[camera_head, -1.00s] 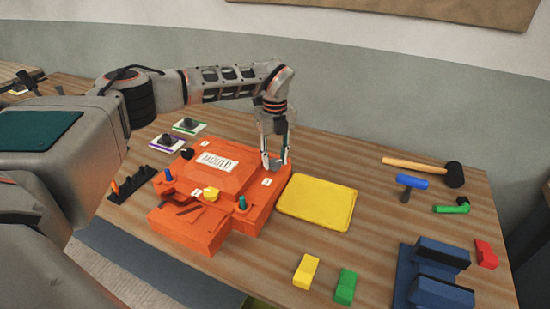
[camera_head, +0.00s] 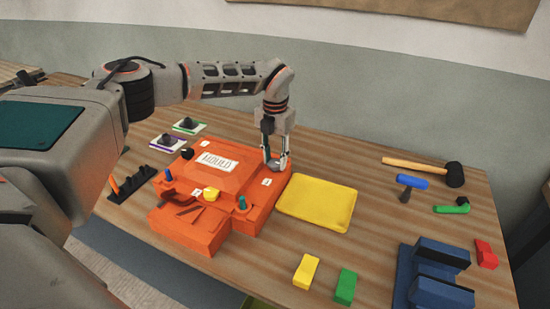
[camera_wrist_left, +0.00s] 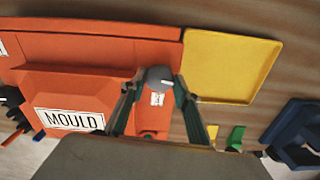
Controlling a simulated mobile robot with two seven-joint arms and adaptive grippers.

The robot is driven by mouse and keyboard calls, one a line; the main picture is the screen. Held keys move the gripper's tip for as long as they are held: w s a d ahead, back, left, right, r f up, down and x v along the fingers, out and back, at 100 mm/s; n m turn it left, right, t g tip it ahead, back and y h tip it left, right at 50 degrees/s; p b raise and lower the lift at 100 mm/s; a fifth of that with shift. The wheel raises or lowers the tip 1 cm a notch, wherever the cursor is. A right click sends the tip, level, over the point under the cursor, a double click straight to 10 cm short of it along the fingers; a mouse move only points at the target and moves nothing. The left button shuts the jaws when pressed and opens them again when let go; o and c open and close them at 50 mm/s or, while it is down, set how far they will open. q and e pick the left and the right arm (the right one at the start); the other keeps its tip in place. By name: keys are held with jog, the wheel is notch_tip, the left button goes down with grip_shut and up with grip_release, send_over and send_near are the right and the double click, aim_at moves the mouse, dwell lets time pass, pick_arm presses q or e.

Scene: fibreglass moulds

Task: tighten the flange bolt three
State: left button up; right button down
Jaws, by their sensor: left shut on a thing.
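The orange mould (camera_head: 208,225) with its MOULD label sits on the wooden table; it also shows in the wrist view (camera_wrist_left: 110,50). My left gripper (camera_head: 275,163) points down at the mould's far right corner. It is shut on a grey round bolt head (camera_wrist_left: 158,77), with one finger on each side in the wrist view. A small white tag (camera_wrist_left: 157,98) lies beside that bolt; its number is too small to read. Other bolts on the mould are blue (camera_head: 168,175), black (camera_head: 187,153), yellow (camera_head: 211,194) and teal (camera_head: 242,203). My right gripper is not seen.
A yellow tray (camera_head: 316,204) lies right of the mould. Yellow (camera_head: 306,271) and green (camera_head: 345,287) blocks lie in front. A mallet (camera_head: 455,174), blue-handled tool (camera_head: 411,182) and blue stand (camera_head: 436,262) are at right. A black rack (camera_head: 132,184) stands left.

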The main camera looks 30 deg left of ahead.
pick_arm(q)
jog(key=m, duration=0.4)
jog(key=shift+m, duration=0.4)
jog(key=m, duration=0.4)
jog(key=shift+r, duration=0.1)
jog(key=m, duration=0.8)
jog(key=shift+m, duration=0.3)
jog(key=m, duration=0.4)
jog(key=shift+m, duration=0.3)
jog(key=m, duration=0.3)
jog(key=shift+m, duration=0.3)
jog(key=m, duration=0.4)
jog(key=shift+m, duration=2.1)
